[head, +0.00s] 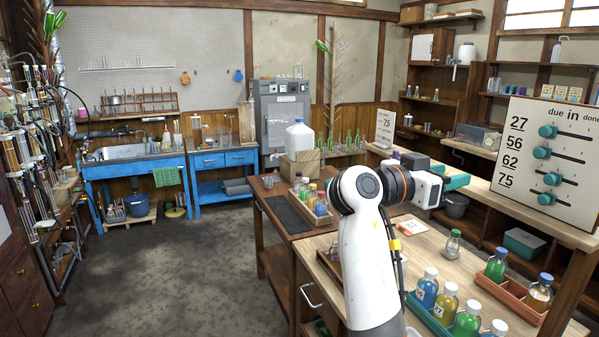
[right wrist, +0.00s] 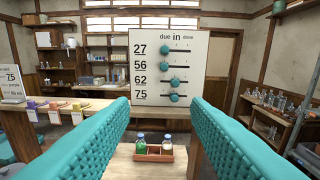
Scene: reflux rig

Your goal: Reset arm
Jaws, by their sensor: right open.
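My right arm (head: 370,240) rises from the bottom of the head view and bends to the right above the wooden bench. Its gripper (head: 455,178) is at the far end, held in the air above the bench and pointing right. In the right wrist view the two teal woven fingers (right wrist: 160,105) stand wide apart with nothing between them. Beyond them are the sign board with sliders (right wrist: 166,68) and a small rack with two bottles (right wrist: 153,152). My left gripper is not in view.
Below the arm are a green tray of bottles (head: 432,322), an orange tray (head: 510,291) and a lone small bottle (head: 453,243). The slider board (head: 545,155) stands on a shelf at right. A white jug (head: 299,138) stands farther back. The floor at left is clear.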

